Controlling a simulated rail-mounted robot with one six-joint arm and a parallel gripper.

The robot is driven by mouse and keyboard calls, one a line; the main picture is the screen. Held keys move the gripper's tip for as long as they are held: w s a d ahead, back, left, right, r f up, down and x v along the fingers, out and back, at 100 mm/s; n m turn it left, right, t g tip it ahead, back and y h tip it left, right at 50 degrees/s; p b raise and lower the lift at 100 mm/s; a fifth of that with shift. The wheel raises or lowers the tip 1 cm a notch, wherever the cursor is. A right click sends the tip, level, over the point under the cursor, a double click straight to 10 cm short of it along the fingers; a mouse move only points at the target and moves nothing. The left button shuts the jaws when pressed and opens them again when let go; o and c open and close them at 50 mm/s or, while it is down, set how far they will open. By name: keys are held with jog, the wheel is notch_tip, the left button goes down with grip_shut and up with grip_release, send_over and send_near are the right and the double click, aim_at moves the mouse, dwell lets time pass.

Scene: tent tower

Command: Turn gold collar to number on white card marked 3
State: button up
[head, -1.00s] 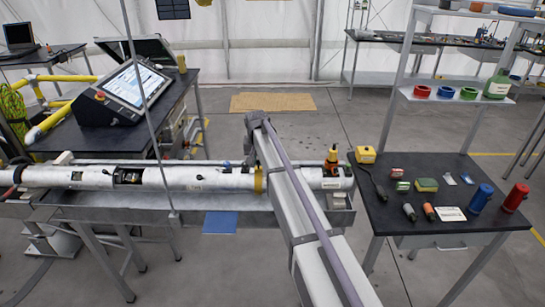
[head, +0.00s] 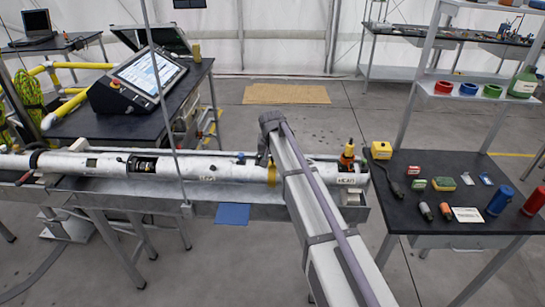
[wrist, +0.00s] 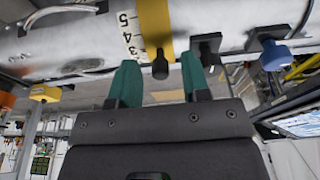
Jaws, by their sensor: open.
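The gold collar (head: 272,173) wraps the long white tube (head: 215,170) in the head view, beside the end of my arm. In the wrist view the collar (wrist: 154,18) has a dark knob (wrist: 160,66) sticking out from it. A white card (wrist: 130,32) with black numbers lies along the collar's edge; I can read 5, 4 and what looks like 3 nearest the collar. My gripper (wrist: 159,68) is open, with teal fingers on either side of the knob and visible gaps to it. In the head view my arm hides most of the gripper.
A dark square fitting (wrist: 205,45) and a blue knob (wrist: 275,55) are on the tube to the right in the wrist view. The tube rests over a metal trough (head: 140,190). A black table (head: 440,210) with small items stands right. A console (head: 148,80) stands behind.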

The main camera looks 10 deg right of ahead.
jog(key=p+v, duration=1)
jog(key=v, duration=0.1)
jog(key=shift+f, duration=0.1)
jog(key=s+d+f+g+b, duration=0.1)
jog(key=s+d+f+b, duration=0.2)
jog(key=s, duration=0.7)
jog(key=s+d+f+n+b, duration=0.1)
jog(key=s+d+f+b, duration=0.2)
jog(key=s, duration=0.8)
jog(key=s+d+f+g+b, duration=0.1)
jog(key=s+d+f+b, duration=0.2)
jog(key=s, duration=0.8)
jog(key=shift+f+n+g+b, duration=0.3)
jog(key=shift+f+n+b, duration=0.1)
jog(key=shift+f, duration=0.4)
